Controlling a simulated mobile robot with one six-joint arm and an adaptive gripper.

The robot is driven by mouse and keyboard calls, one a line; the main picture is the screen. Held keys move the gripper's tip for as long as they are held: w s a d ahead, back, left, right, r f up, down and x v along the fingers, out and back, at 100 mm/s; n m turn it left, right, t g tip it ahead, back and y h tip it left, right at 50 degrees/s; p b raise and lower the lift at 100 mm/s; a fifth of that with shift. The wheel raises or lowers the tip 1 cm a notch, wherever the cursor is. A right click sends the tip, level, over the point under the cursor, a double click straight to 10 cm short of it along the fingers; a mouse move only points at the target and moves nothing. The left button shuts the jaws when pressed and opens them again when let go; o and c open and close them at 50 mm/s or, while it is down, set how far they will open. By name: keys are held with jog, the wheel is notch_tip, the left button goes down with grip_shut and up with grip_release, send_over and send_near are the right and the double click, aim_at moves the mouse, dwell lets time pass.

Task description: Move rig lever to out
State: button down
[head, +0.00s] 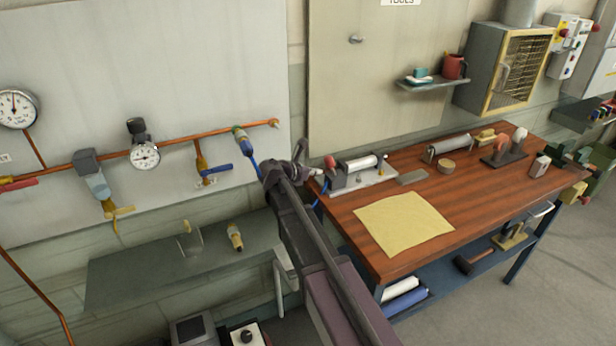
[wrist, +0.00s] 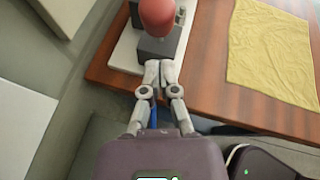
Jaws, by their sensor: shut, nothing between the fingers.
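The rig (head: 365,179) is a pale base plate with a grey block and a white cylinder, at the left end of the wooden bench. The red ball knob of its lever (head: 330,162) stands at the rig's left end. In the wrist view the red knob (wrist: 157,15) is at the top, above the rig's dark grey block (wrist: 157,48). My gripper (wrist: 160,70) is shut and empty, its fingertips close to the near side of that block. I cannot tell whether they touch it. In the head view my gripper (head: 314,171) is just left of the knob.
A yellow cloth (head: 404,223) lies on the wooden bench (head: 385,258) in front of the rig. A blue hose runs beside my gripper. Copper pipework with a gauge (head: 145,155) is on the wall panel to the left. A grey shelf (head: 140,275) sits below it.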

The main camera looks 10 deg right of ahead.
aim_at(329, 162)
jog(key=shift+w+d+r, duration=0.45)
jog(key=shift+w+d, duration=0.15)
jog(key=shift+d, duration=0.2)
jog(key=shift+a+p, duration=0.15)
jog(key=shift+p, duration=0.3)
jog(key=shift+r, duration=0.15)
jog(key=shift+p, duration=0.3)
